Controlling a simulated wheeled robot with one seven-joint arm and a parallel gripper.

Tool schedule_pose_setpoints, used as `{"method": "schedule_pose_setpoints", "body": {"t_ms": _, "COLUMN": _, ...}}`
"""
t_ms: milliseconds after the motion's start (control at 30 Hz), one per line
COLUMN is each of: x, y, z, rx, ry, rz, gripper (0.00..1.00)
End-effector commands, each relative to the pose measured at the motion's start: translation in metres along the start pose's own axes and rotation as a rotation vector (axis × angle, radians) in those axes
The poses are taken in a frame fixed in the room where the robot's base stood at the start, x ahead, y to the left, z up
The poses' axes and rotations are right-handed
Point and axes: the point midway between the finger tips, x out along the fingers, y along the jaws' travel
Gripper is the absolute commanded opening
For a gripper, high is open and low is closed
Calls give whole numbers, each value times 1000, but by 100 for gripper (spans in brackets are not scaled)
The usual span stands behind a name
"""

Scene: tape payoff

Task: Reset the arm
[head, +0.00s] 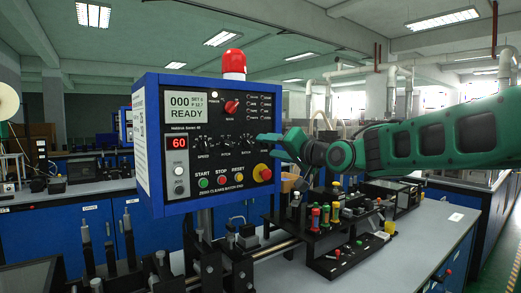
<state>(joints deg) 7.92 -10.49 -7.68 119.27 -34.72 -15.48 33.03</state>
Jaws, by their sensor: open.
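My arm (430,140) is green and black and reaches in from the right edge. My gripper (266,155) is open and empty at the right side of the blue control box's front panel (220,110). Its fingertips overlap the panel edge in the picture; I cannot tell whether they touch it. The panel display (186,105) reads "000" and "READY", and a red readout (177,142) shows 60. Green, red and yellow buttons sit along the bottom, with a larger red knob on a yellow base (263,173) just below the gripper.
A red beacon (233,64) stands on the box. Below my arm, a grey bench (400,255) carries a black rack (335,262) with several coloured-handled tools. Dark posts and rails stand at the lower left. Blue cabinets line the back. The bench's right front part is clear.

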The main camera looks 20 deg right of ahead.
Motion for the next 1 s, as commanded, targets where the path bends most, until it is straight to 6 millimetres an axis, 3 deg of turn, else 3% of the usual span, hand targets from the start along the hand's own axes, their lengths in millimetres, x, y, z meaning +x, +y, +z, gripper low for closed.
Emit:
{"method": "schedule_pose_setpoints", "body": {"t_ms": 200, "x": -18, "y": 1, "z": 0, "rx": 0, "ry": 1, "rz": 0, "gripper": 46}}
{"method": "schedule_pose_setpoints", "body": {"t_ms": 733, "x": -20, "y": 3, "z": 1, "rx": -3, "ry": -3, "rz": 9, "gripper": 46}}
{"method": "schedule_pose_setpoints", "body": {"t_ms": 867, "x": -31, "y": 29, "z": 13, "rx": -33, "ry": -42, "rz": 91, "gripper": 46}}
{"method": "schedule_pose_setpoints", "body": {"t_ms": 1000, "x": -64, "y": 90, "z": 43, "rx": -95, "ry": -150, "rz": 287, "gripper": 46}}
